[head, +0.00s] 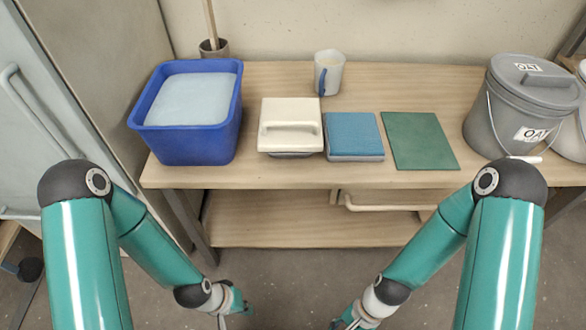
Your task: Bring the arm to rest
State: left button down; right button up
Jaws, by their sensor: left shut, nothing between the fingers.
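My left gripper (235,308) hangs low at the bottom of the head view, in front of the workbench and below its top. It is shut and empty, and its fingertips are partly cut off by the frame edge. My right gripper (348,322) hangs at about the same height, to the right of the left one. Only a small part of it shows at the bottom edge, so its fingers cannot be made out. Both arms are bent downward, apart from each other, and neither touches the bench (300,177).
On the bench stand a blue tub (183,145) of pale liquid, a white handled block (290,115), a blue pad (353,135), a green mat (420,140), a mug (328,72), a dark pot (213,48) with a stick and a lidded grey bucket (495,115). Floor space before the bench is clear.

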jog(key=w+f+n+t, duration=0.1)
jog(key=w+n+t, duration=0.3)
jog(key=w+n, duration=0.3)
notch_tip(320, 180, up, 21)
jog(key=d+p, duration=0.1)
jog(key=p, duration=2)
jog(key=shift+r+n, duration=0.15)
jog(key=shift+n, duration=0.15)
jog(key=shift+w+a, duration=0.1)
jog(key=shift+w, duration=0.05)
